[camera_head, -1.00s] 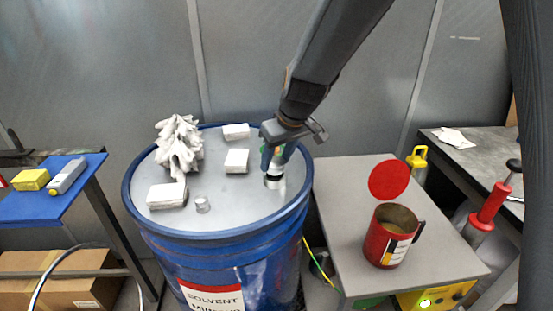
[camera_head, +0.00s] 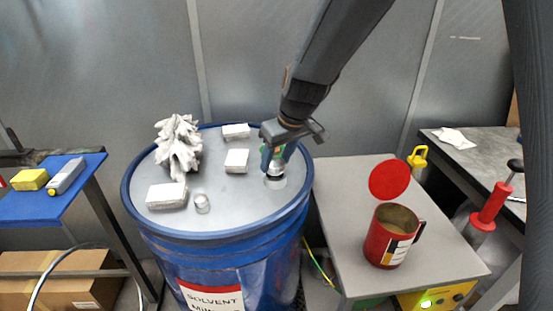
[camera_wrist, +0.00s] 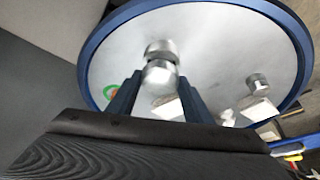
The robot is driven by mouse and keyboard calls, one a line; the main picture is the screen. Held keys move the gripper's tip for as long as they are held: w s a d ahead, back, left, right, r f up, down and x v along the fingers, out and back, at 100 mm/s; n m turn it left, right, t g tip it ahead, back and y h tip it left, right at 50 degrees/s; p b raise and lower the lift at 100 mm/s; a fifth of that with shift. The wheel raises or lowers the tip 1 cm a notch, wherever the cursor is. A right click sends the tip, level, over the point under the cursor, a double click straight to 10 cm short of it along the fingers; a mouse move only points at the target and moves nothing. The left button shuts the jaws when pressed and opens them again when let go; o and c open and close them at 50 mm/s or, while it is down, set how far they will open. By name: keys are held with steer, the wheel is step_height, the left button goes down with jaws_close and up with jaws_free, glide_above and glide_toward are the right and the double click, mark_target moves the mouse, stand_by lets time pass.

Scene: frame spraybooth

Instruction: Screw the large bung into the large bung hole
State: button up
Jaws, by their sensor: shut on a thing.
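My gripper (camera_head: 276,163) is over the right part of the grey lid of the blue drum (camera_head: 237,205). In the wrist view its two blue fingers (camera_wrist: 157,92) are shut on a silver cylindrical bung (camera_wrist: 160,73). Just beyond the bung is a wider silver round part (camera_wrist: 160,48) at the lid, in line with it, which looks like the large bung hole's collar. The bung is at or very near this part; I cannot tell whether they touch or whether threads engage. The hole's opening is hidden.
A smaller silver cylinder (camera_head: 202,203) stands on the lid. Several white blocks (camera_head: 167,196) and a crumpled white rag (camera_head: 179,147) lie there too. Right of the drum, a grey table (camera_head: 345,190) holds a red can (camera_head: 391,240) with its lid raised.

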steer(key=shift+f+b, duration=0.65)
steer(key=shift+f, duration=0.2)
steer(key=o, duration=0.8)
steer(key=shift+o, duration=0.2)
steer(key=shift+w+f+n+b, duration=0.15)
steer(key=shift+n+b, duration=0.15)
steer(key=shift+b, duration=0.55)
steer(key=n+b, duration=0.1)
steer(key=b, duration=0.2)
steer(key=shift+n+g+y+b, duration=0.3)
steer(key=shift+y+b, duration=0.05)
steer(key=shift+y, duration=0.05)
steer(key=shift+n+b, duration=0.7)
steer(key=shift+b, duration=0.4)
steer(key=shift+d+n+g+b, duration=0.1)
steer(key=shift+n+g+b, duration=0.3)
steer(key=shift+n+b, duration=0.1)
steer(key=shift+y, duration=0.3)
